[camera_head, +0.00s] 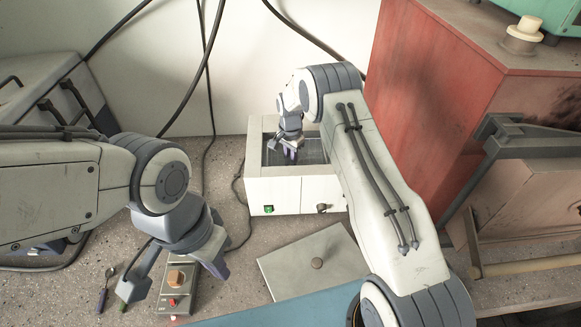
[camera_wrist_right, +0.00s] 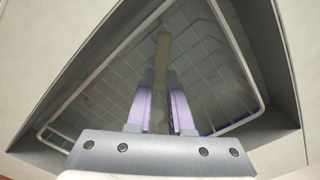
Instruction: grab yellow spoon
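In the right wrist view a long, pale yellow-tan handle (camera_wrist_right: 162,58) lies in a wire basket. It looks like the yellow spoon, but its lower end is hidden or blurred between the fingers. My right gripper (camera_wrist_right: 160,98) reaches down into the basket with its purple fingers apart, one on each side of this piece; I see gaps beside it. In the head view my right gripper (camera_head: 290,152) is inside the white box (camera_head: 290,195), and the spoon cannot be made out there. My left gripper (camera_head: 172,285) is open and empty above a small grey device.
The grey device (camera_head: 178,296) has a tan top and red switch. A dark-handled spoon (camera_head: 104,290) lies left of it. A grey lid (camera_head: 300,268) with a knob lies before the white box. A red cabinet (camera_head: 430,90) stands close on the right.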

